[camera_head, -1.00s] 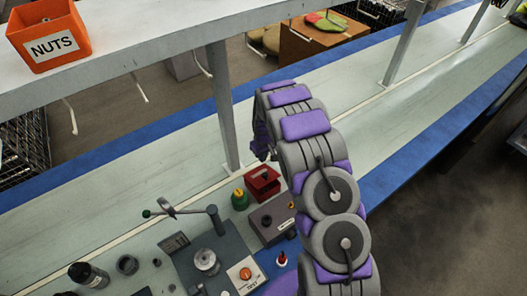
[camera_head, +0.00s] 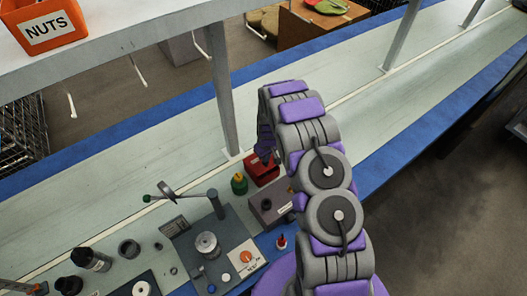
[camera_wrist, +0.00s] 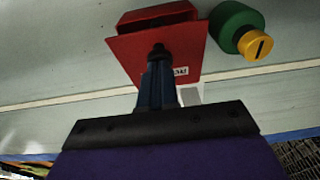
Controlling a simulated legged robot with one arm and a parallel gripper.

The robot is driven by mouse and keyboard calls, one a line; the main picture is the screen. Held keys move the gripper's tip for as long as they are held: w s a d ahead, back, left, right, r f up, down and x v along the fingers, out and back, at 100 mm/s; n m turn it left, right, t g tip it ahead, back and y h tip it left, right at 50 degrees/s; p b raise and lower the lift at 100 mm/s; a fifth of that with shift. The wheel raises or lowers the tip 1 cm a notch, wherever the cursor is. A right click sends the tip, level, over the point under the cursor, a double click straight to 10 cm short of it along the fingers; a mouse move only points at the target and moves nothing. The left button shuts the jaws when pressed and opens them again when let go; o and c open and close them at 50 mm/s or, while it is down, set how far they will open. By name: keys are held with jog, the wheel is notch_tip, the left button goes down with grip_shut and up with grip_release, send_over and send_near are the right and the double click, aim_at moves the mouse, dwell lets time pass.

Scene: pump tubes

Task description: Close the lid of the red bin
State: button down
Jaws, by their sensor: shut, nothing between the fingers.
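The red bin (camera_head: 262,170) stands on the bench behind a grey box, partly hidden by my arm. In the wrist view the red bin (camera_wrist: 190,45) shows a broad red face with a small white label and a dark gap near its upper edge. I cannot tell how far its lid is open. My gripper (camera_wrist: 158,52) is shut and empty, its fingertips overlapping the red face in the wrist view. Whether they touch it is unclear. In the head view my gripper (camera_head: 264,145) is just above the bin, its tips not clearly visible.
A green container with a yellow cap (camera_wrist: 238,30) stands close beside the bin; it also shows in the head view (camera_head: 239,184). A grey box (camera_head: 272,205) is in front. A shelf post (camera_head: 222,90) rises behind. The bench to the right is clear.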

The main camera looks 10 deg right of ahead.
aim_at(268, 168)
jog(key=s+f, duration=0.1)
jog(key=s+d+f, duration=0.1)
jog(key=f, duration=0.1)
jog(key=shift+s+f+p, duration=0.1)
jog(key=shift+s+p, duration=0.05)
jog(key=shift+p, duration=0.15)
jog(key=r, duration=0.3)
jog(key=r+p, duration=0.1)
jog(key=shift+w+a+r, duration=0.25)
jog(key=shift+w+r, duration=0.05)
jog(key=s+d+r, duration=0.2)
jog(key=s+r, duration=0.2)
jog(key=r, duration=0.4)
jog(key=shift+s+p, duration=0.25)
jog(key=shift+p, duration=0.1)
jog(key=shift+r, duration=0.1)
